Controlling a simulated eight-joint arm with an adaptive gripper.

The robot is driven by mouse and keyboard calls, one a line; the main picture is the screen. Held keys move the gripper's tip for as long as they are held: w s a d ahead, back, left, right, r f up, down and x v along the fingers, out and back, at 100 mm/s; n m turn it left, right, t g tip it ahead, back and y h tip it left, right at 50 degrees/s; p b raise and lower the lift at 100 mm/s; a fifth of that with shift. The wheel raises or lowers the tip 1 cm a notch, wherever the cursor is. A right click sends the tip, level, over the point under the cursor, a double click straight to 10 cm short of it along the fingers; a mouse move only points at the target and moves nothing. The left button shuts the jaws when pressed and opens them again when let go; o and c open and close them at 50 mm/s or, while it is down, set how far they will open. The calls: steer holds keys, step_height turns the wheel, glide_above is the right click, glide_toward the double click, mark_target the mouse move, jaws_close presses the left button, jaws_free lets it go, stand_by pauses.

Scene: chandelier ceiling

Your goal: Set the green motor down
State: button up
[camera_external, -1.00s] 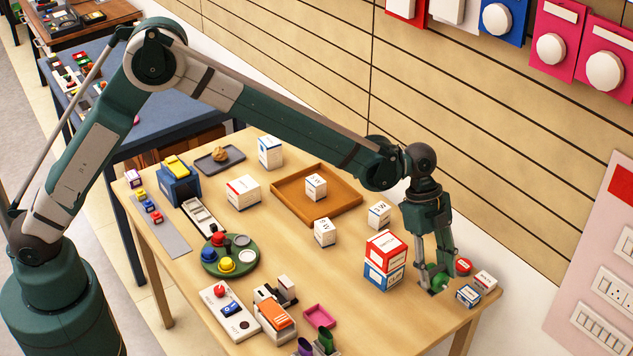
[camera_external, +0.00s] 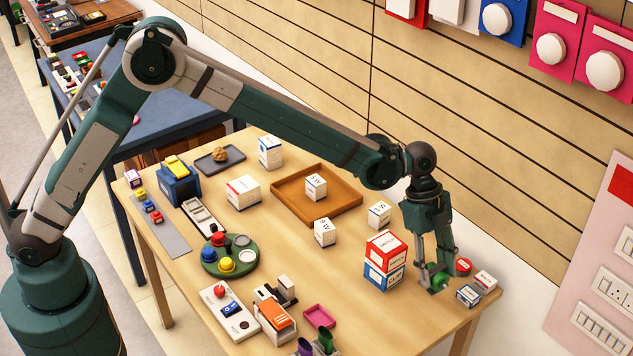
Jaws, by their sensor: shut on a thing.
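The green motor (camera_external: 439,280) is at the far right corner of the wooden table (camera_external: 345,268). My gripper (camera_external: 434,274) points down around it, with the fingers closed on its sides and partly hiding it. The motor is at or very close to the tabletop; I cannot tell whether it touches.
A red-topped box (camera_external: 386,247) stacked on a blue one stands just left of my gripper. The table's corner edge is near.

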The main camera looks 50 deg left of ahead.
mark_target(441, 272)
steer(key=shift+r, duration=0.6)
steer(key=v, duration=0.4)
steer(key=shift+w+d+r, duration=0.15)
steer(key=shift+w+d, duration=0.05)
steer(key=shift+d, duration=0.2)
steer(key=w+a+n+t, duration=0.15)
steer(key=w+a, duration=0.25)
steer(key=a, duration=0.8)
steer(key=w+a+n, duration=0.2)
steer(key=w+a, duration=0.3)
steer(key=a, duration=0.6)
steer(key=w+a+n, duration=0.1)
steer(key=w+a, duration=0.3)
steer(key=a, duration=0.8)
steer(key=s+a+n+t+y, duration=0.15)
steer(key=a+n, duration=0.35)
steer(key=a, duration=3.7)
steer(key=shift+a+f, duration=0.15)
steer(key=shift+f, duration=2.35)
steer(key=shift+f, duration=0.1)
